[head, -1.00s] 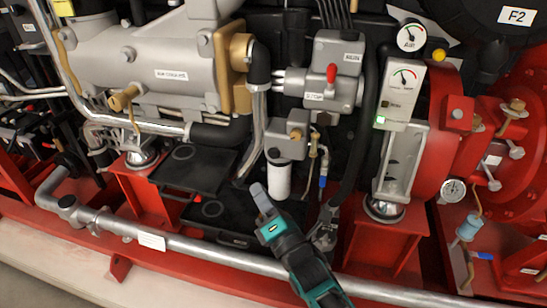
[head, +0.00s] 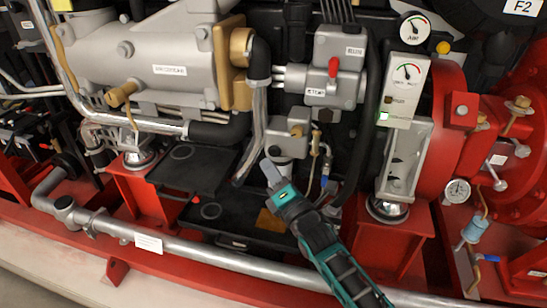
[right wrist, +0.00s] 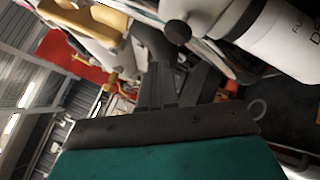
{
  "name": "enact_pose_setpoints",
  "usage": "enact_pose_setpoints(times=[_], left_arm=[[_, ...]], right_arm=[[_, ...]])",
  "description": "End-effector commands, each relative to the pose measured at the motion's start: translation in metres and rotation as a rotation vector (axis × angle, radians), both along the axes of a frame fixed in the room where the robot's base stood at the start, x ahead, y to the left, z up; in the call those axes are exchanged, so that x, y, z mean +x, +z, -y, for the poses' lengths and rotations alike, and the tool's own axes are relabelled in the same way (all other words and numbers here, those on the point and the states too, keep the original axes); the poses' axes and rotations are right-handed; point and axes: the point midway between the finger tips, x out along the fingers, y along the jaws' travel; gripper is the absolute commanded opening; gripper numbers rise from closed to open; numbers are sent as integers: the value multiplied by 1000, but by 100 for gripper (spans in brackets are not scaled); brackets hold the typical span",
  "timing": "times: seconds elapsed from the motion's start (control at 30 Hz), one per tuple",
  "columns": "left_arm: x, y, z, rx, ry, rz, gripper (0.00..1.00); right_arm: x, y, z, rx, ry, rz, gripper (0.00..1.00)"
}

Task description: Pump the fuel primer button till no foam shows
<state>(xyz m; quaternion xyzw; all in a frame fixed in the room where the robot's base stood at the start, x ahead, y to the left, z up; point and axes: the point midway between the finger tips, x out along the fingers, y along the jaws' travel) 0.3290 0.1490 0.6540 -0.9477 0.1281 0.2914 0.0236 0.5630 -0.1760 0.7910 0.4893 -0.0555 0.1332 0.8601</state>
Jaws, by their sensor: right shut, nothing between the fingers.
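A grey filter head (head: 278,136) with a brass knob (head: 297,131) sits near the middle of the engine; I cannot tell for sure that this knob is the primer button. A white filter canister with partly cut-off lettering shows in the right wrist view (right wrist: 287,38), with a round black knob (right wrist: 177,32) left of it. In the head view my right gripper covers most of the canister. My right gripper (head: 271,172) is shut and empty, its tip just below the filter head; contact cannot be told. Its dark fingers show in the right wrist view (right wrist: 184,80). No foam is discernible. My left gripper is not in view.
A grey valve block with a red lever (head: 333,68) is above right. A black tray (head: 225,215) with an amber patch (head: 270,222) lies below. A silver pipe (head: 215,258) crosses the front.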

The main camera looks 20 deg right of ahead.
Motion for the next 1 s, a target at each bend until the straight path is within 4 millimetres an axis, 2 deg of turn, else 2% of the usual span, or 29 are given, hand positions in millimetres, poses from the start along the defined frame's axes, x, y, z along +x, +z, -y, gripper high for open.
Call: enact_pose_setpoints(times=[0.23,1.0], left_arm=[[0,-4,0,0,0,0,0],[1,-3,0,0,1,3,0]], right_arm=[[10,0,7,-1,-1,1,0],[10,1,7,0,-1,0,0]])
